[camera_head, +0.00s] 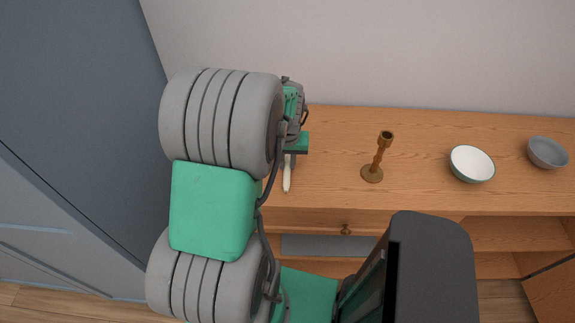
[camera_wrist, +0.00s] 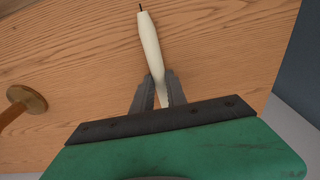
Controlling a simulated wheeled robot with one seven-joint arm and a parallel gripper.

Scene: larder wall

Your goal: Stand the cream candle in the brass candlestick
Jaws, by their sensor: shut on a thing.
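The cream candle (camera_head: 287,178) is a slim tapered stick with a dark wick, seen over the left part of the wooden cabinet top. My gripper (camera_wrist: 159,98) is shut on the cream candle (camera_wrist: 151,45) near its lower end in the wrist view. In the head view my gripper (camera_head: 289,158) is partly hidden by my arm. The brass candlestick (camera_head: 378,158) stands upright and empty on the cabinet top, to the right of the candle and apart from it. Its round base (camera_wrist: 28,98) shows at the left edge of the wrist view.
A white bowl (camera_head: 472,164) with a green rim and a grey bowl (camera_head: 547,152) stand further right on the cabinet top (camera_head: 420,191). A pale wall rises behind it. A drawer knob (camera_head: 346,230) sits at the front. The top between candle and candlestick is clear.

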